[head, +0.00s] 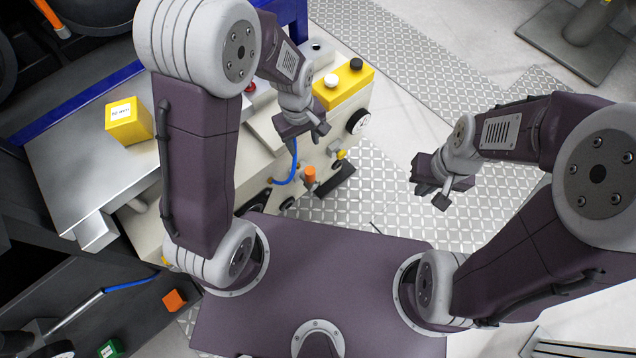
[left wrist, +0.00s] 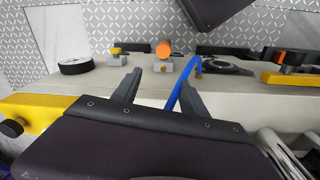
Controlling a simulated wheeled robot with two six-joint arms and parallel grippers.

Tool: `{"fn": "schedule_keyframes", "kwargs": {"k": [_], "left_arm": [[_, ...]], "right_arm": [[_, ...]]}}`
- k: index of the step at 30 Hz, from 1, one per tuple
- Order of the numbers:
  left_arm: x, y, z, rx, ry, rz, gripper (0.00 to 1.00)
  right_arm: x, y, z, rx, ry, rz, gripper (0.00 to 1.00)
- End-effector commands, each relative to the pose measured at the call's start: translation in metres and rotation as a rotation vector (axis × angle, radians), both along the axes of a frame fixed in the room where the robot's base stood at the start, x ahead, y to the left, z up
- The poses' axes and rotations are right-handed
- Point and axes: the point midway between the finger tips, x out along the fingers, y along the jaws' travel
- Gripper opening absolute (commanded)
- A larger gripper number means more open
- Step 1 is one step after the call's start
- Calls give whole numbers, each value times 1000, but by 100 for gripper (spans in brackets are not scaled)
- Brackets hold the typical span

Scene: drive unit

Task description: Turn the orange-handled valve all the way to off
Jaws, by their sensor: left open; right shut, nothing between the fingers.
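The orange-handled valve (head: 310,175) sits on the side of the pale drive unit, its orange end facing out. In the left wrist view the orange handle (left wrist: 163,49) shows as a round end above a small grey body, beyond the gap between my fingers. My left gripper (head: 307,141) is open and empty, above and short of the valve, not touching it. Its two fingers (left wrist: 158,85) spread either side of the valve's line in the left wrist view. My right gripper (head: 430,195) is shut and empty, off to the right over the floor.
A blue hose (head: 292,165) curves down just left of the valve; in the left wrist view it passes close by the right finger. A yellow-handled valve (head: 341,155) sits nearby. A yellow box with buttons (head: 343,86) and a black round knob (head: 358,122) are farther back.

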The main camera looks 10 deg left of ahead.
Motion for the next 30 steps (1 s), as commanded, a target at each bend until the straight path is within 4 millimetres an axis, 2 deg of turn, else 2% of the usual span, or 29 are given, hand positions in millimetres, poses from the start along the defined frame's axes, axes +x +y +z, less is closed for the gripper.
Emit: {"fn": "schedule_keyframes", "kwargs": {"k": [1, 4, 7, 14, 24, 30], "left_arm": [[-2, -4, -49, 3, 13, -13, 51], [-8, -9, -80, 7, 36, -34, 51], [-10, -12, -92, 10, 44, -44, 51], [-11, -13, -94, 10, 45, -47, 51], [-11, -14, -163, 11, 46, -47, 51], [-10, -14, -180, 11, 45, -47, 51]], "right_arm": [[0, 0, -44, 0, 0, 0, 0], [0, 0, -67, 0, 0, 0, 0], [0, 0, -76, 0, -1, 0, 0], [0, 0, -76, 0, -1, 0, 0], [-1, 0, -117, 0, -1, 0, 0], [-1, 0, -126, 0, -1, 0, 0]]}}
